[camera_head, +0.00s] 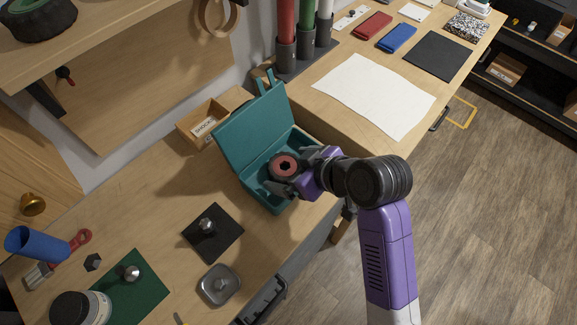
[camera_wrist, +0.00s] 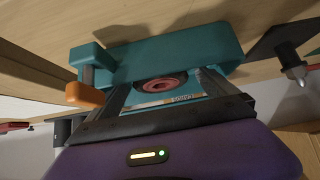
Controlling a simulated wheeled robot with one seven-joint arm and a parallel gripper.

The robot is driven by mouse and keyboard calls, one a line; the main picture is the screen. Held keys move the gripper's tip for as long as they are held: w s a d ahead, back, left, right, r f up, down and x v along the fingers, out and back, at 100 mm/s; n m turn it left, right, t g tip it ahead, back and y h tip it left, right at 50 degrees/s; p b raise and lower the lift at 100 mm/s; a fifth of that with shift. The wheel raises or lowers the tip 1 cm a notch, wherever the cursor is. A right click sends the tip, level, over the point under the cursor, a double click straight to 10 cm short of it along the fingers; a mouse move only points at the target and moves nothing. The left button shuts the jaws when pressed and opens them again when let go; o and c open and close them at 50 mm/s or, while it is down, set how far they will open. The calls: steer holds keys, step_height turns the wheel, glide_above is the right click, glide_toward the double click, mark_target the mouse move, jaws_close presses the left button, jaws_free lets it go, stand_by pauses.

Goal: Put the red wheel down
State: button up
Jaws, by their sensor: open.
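The red wheel (camera_head: 285,166), with a black tyre and a red hub, is inside the open teal box (camera_head: 238,148), whose lid is tilted up at the left. The wheel also shows in the wrist view (camera_wrist: 162,86), lying in the teal box (camera_wrist: 225,48). My gripper (camera_head: 294,174) reaches into the box from the right. Its jaws are open, one finger on each side of the wheel. In the wrist view my gripper (camera_wrist: 165,90) has clear gaps beside the wheel. The wheel's underside is hidden, so its contact with the box floor cannot be seen.
A cardboard box (camera_head: 196,127) stands behind the teal box. A black mat (camera_head: 212,232) with a metal knob and a grey dish (camera_head: 219,285) lie in front. A white sheet (camera_head: 374,95) covers the bench at upper right. The bench's front edge is close to the teal box.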

steer(key=v, duration=1.1)
steer(key=w+r+m+t, duration=0.1)
steer(key=w+r+t, duration=0.1)
steer(key=w+r, duration=0.1)
steer(key=w+d+r+m+t, duration=0.1)
steer(key=w+t, duration=0.1)
steer(key=shift+w+r+m, duration=0.25)
steer(key=shift+r+m, duration=0.05)
steer(key=shift+r, duration=0.1)
steer(key=s+d+m+t+h, duration=0.4)
steer(key=d+m+t, duration=0.2)
steer(key=d, duration=0.3)
steer(key=s+d+f+h, duration=0.1)
steer(key=s+d, duration=0.1)
steer(key=s, duration=0.7)
steer(key=s+d+f+m+h, duration=0.1)
steer(key=s+d+f, duration=0.1)
steer(key=s, duration=0.7)
steer(key=s+d+f+h, duration=0.1)
steer(key=s+d+f, duration=0.1)
steer(key=s, duration=0.8)
steer(key=shift+f+m+g, duration=0.15)
steer(key=shift+m+g, duration=0.25)
steer(key=shift+w, duration=0.1)
